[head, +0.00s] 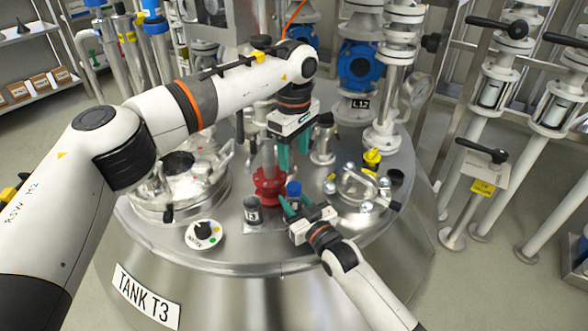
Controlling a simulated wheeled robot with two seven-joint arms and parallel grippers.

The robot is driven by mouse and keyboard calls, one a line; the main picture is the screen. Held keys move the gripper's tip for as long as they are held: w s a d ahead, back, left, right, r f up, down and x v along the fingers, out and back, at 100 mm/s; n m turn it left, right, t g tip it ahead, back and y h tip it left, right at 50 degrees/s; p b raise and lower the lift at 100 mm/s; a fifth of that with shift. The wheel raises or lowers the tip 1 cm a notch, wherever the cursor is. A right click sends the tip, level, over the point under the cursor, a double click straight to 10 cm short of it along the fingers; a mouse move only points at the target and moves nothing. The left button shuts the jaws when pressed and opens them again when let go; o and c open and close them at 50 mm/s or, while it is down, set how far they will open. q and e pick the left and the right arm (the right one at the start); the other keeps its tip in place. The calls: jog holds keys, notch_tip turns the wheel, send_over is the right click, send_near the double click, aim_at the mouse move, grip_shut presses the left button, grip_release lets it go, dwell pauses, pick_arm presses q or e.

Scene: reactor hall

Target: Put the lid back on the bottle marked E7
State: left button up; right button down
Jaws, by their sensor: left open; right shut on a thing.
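A small bottle with a blue top (293,188) stands upright on the tank top, near the middle. My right gripper (289,206) reaches in from the lower right and is shut around its lower body. The teal fingers hide part of it, and I cannot read any E7 mark. I cannot tell whether the blue top is a lid. A grey container with a dark top (253,211) stands to its left; its mark is too small to read. My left gripper (293,164) is open, pointing down above and behind the bottle, with nothing visible between its fingers.
A red flanged fitting (269,186) stands just left of the bottle. A round hatch (180,180) lies on the left, a clamped cover (362,188) on the right. Pipes and a blue valve (360,66) rise behind.

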pick_arm(q)
jog(key=shift+r, duration=1.65)
pick_arm(e)
jog(key=c, duration=0.9)
grip_release()
jog(key=p+v, duration=0.4)
jog(key=v, duration=0.7)
jog(key=shift+s+d, duration=0.3)
jog(key=shift+s, duration=0.15)
pick_arm(q)
notch_tip(320, 180, up, 4)
jog(key=shift+r, duration=0.15)
